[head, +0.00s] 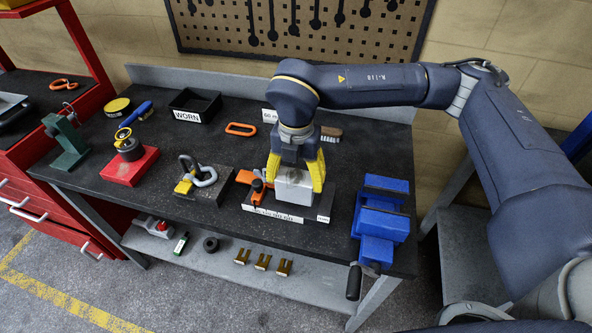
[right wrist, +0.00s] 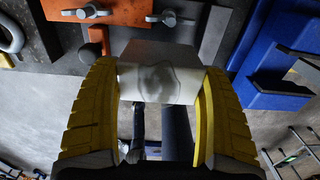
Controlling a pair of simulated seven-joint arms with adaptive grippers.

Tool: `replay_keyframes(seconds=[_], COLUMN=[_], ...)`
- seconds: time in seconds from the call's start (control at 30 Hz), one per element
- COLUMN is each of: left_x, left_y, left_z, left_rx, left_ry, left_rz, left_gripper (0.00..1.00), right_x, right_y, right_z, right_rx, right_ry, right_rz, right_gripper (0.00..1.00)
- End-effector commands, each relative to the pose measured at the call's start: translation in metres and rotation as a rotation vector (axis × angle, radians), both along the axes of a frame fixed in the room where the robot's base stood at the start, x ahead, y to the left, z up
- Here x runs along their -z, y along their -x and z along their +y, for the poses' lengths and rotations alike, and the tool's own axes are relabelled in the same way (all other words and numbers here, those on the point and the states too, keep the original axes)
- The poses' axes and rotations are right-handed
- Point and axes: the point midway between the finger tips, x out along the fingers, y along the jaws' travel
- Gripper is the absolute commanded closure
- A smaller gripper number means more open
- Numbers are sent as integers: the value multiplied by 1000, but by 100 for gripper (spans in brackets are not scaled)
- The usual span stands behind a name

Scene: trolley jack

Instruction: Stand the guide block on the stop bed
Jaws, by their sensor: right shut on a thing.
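The guide block (head: 294,187), a pale silver-grey block, is between the yellow fingers of my right gripper (head: 295,172), which is shut on it. In the right wrist view the block (right wrist: 158,84) shows a light face between both fingers. The stop bed (head: 325,203) appears to be the dark low slab with white labels on its front edge, under and around the block in the head view. An orange clamp-like part (head: 256,186) sits at the bed's left, close to the block. I cannot tell whether the block touches the bed. My left gripper is not in view.
A blue vise (head: 381,222) stands right of the bed. A dark plate with a metal shackle (head: 200,178) and a red block with a round part (head: 130,168) stand left. A black WORN tray (head: 195,104) and an orange ring (head: 241,129) lie behind.

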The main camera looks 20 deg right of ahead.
Motion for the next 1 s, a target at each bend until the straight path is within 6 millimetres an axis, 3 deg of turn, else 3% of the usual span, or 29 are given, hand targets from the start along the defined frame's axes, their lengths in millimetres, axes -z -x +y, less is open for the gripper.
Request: replay_keyframes(seconds=[0.5,1.0], left_x=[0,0], left_y=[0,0], left_z=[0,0], left_rx=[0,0], left_ry=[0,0], left_rz=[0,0], left_gripper=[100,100], right_x=[27,32], right_y=[0,0], right_z=[0,0], right_rx=[0,0], right_ry=[0,-1], right_rz=[-1,-2], right_gripper=[70,70])
